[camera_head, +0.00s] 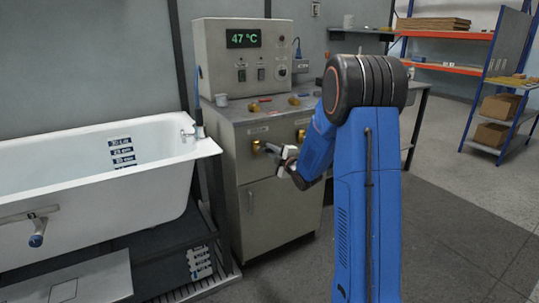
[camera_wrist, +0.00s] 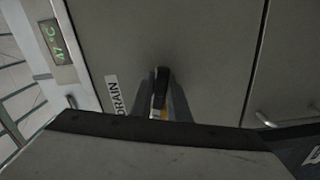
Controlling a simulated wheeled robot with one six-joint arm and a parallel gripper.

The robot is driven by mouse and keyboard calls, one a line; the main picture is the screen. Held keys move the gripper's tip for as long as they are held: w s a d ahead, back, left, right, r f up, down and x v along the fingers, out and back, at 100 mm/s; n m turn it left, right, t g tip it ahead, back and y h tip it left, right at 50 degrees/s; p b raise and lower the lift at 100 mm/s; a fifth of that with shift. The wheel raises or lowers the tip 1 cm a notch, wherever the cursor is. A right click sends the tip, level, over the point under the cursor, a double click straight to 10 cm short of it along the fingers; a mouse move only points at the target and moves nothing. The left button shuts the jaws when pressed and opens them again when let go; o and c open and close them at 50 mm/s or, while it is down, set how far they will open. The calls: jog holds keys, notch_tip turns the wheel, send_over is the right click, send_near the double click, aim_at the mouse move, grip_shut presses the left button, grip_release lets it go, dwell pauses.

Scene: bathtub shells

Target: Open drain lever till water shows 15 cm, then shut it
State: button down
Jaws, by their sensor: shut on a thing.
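The drain lever (camera_wrist: 160,88) sits on the cabinet front beside a DRAIN label (camera_wrist: 113,96) in the wrist view. It shows dark with a brass-coloured part. In the head view its brass valve body (camera_head: 256,146) is on the cabinet's upper front. My gripper (camera_head: 280,153) is shut on the lever; its fingers partly hide it. The white bathtub (camera_head: 170,150) stands at the left. Dark depth marks (camera_head: 121,150) on its inner wall read about 30, 25 and 20 cm, with a cut-off mark below. The near rim hides the lower wall, and I cannot make out a water line.
The grey cabinet (camera_head: 270,205) carries a control box (camera_head: 225,75) whose display reads 47 °C. Another brass valve (camera_head: 301,135) is right of the drain valve. A tub-side fitting with a blue end (camera_head: 37,240) juts out at the left. Floor is clear at the right.

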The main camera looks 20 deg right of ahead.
jog(key=shift+d+r+n, duration=0.1)
jog(key=shift+r+n, duration=0.6)
jog(key=shift+n, duration=0.7)
jog(key=c, duration=1.7)
grip_release()
jog(key=s, duration=0.5)
jog(key=s+d, duration=0.1)
jog(key=s, duration=1.1)
jog(key=shift+s+d, duration=0.2)
jog(key=shift+d, duration=0.05)
jog(key=shift+a+r, duration=0.1)
jog(key=shift+r, duration=0.05)
